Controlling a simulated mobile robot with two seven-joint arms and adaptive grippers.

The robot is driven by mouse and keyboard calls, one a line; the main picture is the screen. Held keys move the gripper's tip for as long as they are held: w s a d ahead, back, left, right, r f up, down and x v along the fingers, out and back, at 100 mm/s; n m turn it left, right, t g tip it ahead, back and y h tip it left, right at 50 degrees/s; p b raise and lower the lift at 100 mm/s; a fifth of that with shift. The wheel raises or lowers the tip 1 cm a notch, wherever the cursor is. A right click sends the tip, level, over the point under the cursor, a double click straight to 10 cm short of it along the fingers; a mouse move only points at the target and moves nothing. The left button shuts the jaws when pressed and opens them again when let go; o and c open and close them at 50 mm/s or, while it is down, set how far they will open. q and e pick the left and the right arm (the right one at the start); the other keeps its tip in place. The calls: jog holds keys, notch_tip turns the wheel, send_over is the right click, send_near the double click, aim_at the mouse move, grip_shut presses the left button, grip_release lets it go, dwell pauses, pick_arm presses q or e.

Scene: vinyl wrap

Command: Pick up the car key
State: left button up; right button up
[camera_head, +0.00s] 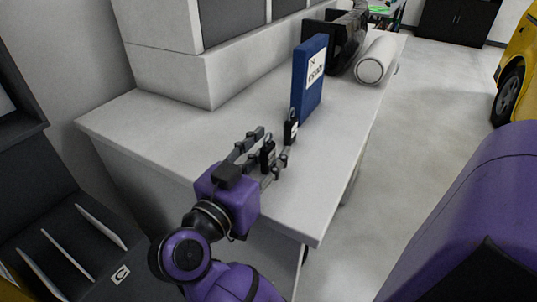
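A small black key-like item (291,130) stands just beyond the fingertips, close to the lower front corner of the blue box (309,80). It looks like the car key, but it is too small to be sure. I cannot tell whether a finger touches it.
A white roll (376,60) and a black holder (345,40) stand farther back on the counter (215,135). A white cabinet block (165,72) bounds the counter's left side. The counter's right edge drops to open floor (430,95). A yellow car (517,70) is at far right.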

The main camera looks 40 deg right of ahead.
pick_arm(q)
jog(key=shift+s, duration=0.1)
pick_arm(e)
jog(key=shift+d, duration=0.1)
jog(key=c, duration=0.9)
pick_arm(q)
jog(key=shift+s+f, duration=0.1)
jog(key=shift+s, duration=0.15)
pick_arm(e)
grip_shut()
jog(key=shift+r, duration=0.2)
